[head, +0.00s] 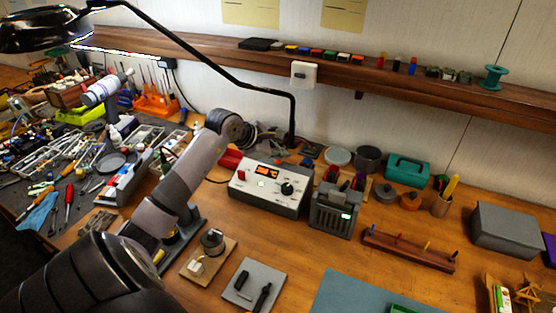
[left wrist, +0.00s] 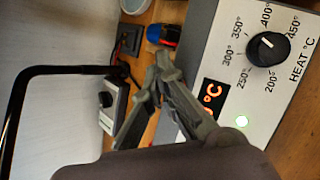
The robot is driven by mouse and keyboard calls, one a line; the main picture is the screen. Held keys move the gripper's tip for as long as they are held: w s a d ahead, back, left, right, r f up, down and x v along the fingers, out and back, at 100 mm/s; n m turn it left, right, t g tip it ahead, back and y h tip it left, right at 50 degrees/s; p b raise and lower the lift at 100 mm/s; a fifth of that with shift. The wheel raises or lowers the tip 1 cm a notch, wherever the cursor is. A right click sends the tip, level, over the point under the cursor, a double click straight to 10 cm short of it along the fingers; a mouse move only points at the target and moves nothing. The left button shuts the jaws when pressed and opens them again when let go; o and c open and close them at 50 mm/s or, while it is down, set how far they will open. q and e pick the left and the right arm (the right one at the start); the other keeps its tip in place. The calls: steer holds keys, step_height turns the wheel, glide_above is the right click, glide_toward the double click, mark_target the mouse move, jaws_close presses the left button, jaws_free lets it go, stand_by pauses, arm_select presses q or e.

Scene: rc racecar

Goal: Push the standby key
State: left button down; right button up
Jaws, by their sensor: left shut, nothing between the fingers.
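The soldering station (head: 260,204) is a white-topped box with an orange-lit display (head: 267,171), a black dial (head: 287,188), a red button (head: 241,175) and a small pale-green lit spot (head: 262,183). No readable label says which is the standby key. The left wrist view shows the display (left wrist: 214,93), dial (left wrist: 268,49) and lit spot (left wrist: 241,121); the red button is not seen there. My left gripper (left wrist: 163,68) is shut and empty, with its fingers beside the display in that view. In the head view its fingertips cannot be made out. My right gripper is not in view.
A black lamp arm (head: 293,115) stands behind the station. Small boards and tools lie in front. A teal box (head: 407,170) is further right. Tools crowd the bench at left.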

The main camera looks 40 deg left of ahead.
mark_target(279, 161)
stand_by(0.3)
arm_select(q)
steer(key=shift+r+p, duration=0.3)
steer(key=shift+r, duration=0.55)
step_height(279, 161, up, 6)
steer(key=shift+p, duration=1.15)
